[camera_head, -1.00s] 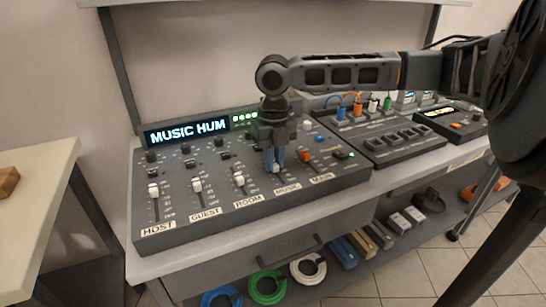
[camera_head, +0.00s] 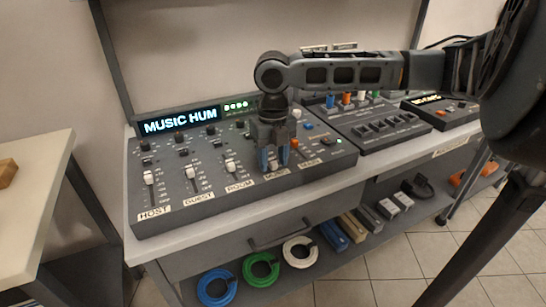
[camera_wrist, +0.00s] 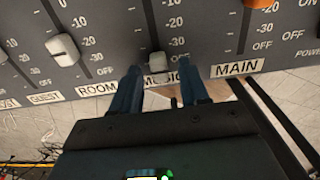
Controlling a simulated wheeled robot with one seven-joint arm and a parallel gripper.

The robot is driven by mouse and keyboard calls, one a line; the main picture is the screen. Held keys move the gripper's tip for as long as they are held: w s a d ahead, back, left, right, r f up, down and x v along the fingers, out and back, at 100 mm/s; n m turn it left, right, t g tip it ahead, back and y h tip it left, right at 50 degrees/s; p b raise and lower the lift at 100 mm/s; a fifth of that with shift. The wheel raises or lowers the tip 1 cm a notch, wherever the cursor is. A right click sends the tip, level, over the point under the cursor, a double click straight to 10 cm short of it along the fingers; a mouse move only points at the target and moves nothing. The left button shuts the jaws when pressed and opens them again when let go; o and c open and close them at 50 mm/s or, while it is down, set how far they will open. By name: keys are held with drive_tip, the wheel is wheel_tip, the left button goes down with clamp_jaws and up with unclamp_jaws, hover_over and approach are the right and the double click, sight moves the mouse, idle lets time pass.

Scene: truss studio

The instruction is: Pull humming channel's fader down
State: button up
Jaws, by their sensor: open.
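The mixer's lit display (camera_head: 180,121) reads MUSIC HUM. In the head view my gripper (camera_head: 274,162) is over the front of the MUSIC column, hiding the cap and part of the MUSIC label (camera_head: 277,174).
The ROOM fader (camera_wrist: 62,48) stands left of my fingers, higher on its scale. The GUEST fader (camera_head: 191,173) and HOST fader (camera_head: 149,177) are further left. The MAIN column's orange cap (camera_wrist: 259,3) is to the right. Another console (camera_head: 385,126) stands beside the mixer.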

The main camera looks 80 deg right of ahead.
sight(273, 161)
wheel_tip(273, 161, up, 8)
drive_tip(key=shift+f, duration=0.1)
idle(0.4)
idle(0.5)
